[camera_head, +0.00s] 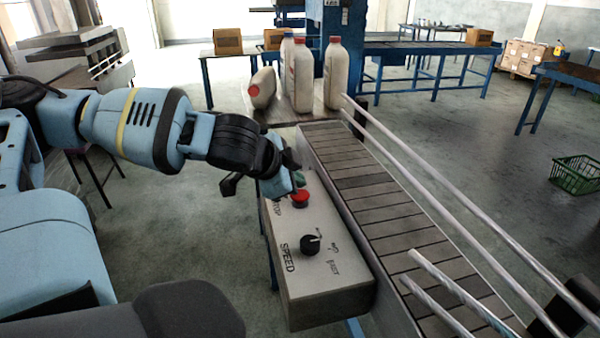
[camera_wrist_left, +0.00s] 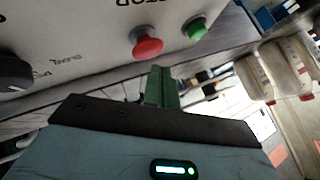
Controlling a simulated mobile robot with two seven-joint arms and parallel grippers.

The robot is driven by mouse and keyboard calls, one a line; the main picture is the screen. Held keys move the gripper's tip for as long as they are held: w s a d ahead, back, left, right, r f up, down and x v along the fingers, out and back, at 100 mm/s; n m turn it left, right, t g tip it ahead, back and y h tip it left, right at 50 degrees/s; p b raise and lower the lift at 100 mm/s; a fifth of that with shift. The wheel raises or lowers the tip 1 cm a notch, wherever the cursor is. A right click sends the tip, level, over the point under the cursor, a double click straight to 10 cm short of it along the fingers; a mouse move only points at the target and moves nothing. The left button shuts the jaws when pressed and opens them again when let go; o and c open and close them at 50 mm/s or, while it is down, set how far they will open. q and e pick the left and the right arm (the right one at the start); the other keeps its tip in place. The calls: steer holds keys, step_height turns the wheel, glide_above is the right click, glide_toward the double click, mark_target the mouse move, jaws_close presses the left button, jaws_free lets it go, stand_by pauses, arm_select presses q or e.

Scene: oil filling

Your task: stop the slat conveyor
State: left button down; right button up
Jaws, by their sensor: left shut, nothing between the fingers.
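The slat conveyor (camera_head: 372,203) runs diagonally through the head view, its dark grey slats between metal side rails. A grey control box (camera_head: 325,275) with a black SPEED knob (camera_head: 310,245) is fixed along its left side. The red stop button (camera_head: 300,198) stands on the box beyond the knob; it also shows in the left wrist view (camera_wrist_left: 146,42), with the green button (camera_wrist_left: 195,28) beside it. My left gripper (camera_head: 293,182) is shut and empty, close to the red button. In the wrist view its fingers (camera_wrist_left: 161,80) appear just below that button; contact cannot be told.
Several white bottles with red or blue caps (camera_head: 334,75) are at the conveyor's far end; one (camera_head: 262,88) is tilted over. Blue-framed tables with cardboard boxes (camera_head: 228,41) stand behind. A green crate (camera_head: 575,175) is on the floor at right.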

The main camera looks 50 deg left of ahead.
mark_target(296, 196)
arm_select(q)
steer(key=shift+f, duration=0.1)
arm_select(e)
steer(key=shift+f, duration=0.1)
stand_by(0.4)
arm_select(q)
steer(key=shift+f, duration=0.3)
arm_select(e)
steer(key=shift+s+f, duration=0.2)
arm_select(q)
steer(key=shift+f+b, duration=0.3)
steer(key=shift+b, duration=0.05)
steer(key=shift+f, duration=0.25)
arm_select(e)
steer(key=shift+f, duration=0.25)
stand_by(0.5)
arm_select(q)
steer(key=shift+r, duration=0.1)
steer(key=shift+r+p, duration=0.5)
steer(key=shift+r, duration=0.35)
arm_select(e)
steer(key=shift+w+r, duration=0.25)
steer(key=shift+r, duration=0.4)
arm_select(q)
steer(key=shift+r, duration=0.1)
